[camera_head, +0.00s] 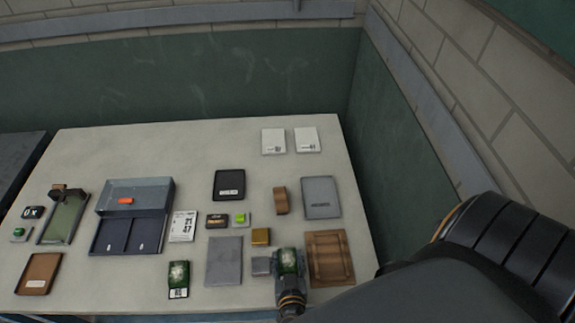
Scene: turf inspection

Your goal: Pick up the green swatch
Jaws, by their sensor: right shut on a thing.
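A green swatch (288,261) with a pale mottled pattern shows at my right gripper (287,272), near the front edge of the table. My right gripper is shut on it, though the fingers are small and dark and partly hide it. A similar green patterned card (178,273) with a white label lies on the table to the left, apart from the gripper. My left gripper is not in view.
On the table (310,105), a grey block (261,266) and a brown wooden tray (345,258) flank the gripper closely. A two-part grey case (128,236) stands left. The table's back left is clear.

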